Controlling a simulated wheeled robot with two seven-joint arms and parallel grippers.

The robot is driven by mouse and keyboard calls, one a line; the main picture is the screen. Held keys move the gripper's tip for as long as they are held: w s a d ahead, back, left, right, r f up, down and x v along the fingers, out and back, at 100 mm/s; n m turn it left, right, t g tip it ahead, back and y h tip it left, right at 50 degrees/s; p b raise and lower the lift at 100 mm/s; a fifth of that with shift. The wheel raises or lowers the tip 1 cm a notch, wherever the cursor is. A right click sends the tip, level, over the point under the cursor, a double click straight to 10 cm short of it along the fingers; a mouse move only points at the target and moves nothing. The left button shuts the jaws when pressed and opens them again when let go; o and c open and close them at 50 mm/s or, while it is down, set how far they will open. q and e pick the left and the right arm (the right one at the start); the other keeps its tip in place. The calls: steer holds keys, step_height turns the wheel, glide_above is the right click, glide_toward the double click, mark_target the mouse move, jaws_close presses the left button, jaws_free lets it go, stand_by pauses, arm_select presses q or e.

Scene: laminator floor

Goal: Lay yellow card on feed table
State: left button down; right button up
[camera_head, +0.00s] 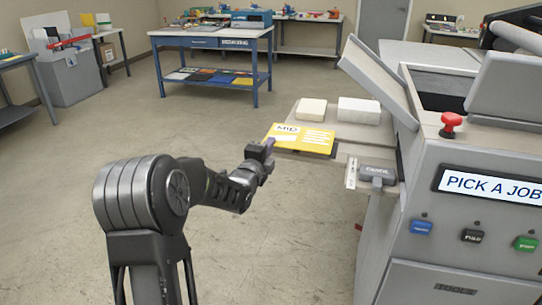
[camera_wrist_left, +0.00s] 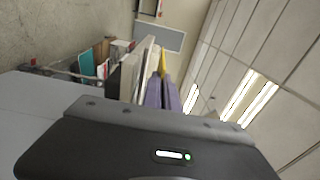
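The yellow card (camera_head: 312,138), printed "MID", is held roughly flat at the near left part of the grey feed table (camera_head: 345,132) of the laminator. Whether it touches the table or is just above it, I cannot tell. My left gripper (camera_head: 268,145) is at the card's left edge. In the left wrist view the yellow card (camera_wrist_left: 163,62) shows edge-on between the two purple fingers of my left gripper (camera_wrist_left: 162,92), which are closed on it. My right gripper is not in view.
Two pale blocks (camera_head: 311,109) (camera_head: 359,110) sit on the feed table behind the card. A grey ruler-like guide (camera_head: 377,173) is at its near right, beside the laminator (camera_head: 455,215). A blue table (camera_head: 212,40) stands at the back.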

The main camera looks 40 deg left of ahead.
arm_select(q)
step_height(320, 180, down, 4)
steer(key=shift+r, duration=0.15)
stand_by(0.4)
steer(key=shift+f, duration=0.25)
steer(key=c, duration=1.6)
jaws_free()
steer(key=shift+r, duration=0.1)
steer(key=shift+c, duration=0.2)
steer(key=shift+r, duration=0.1)
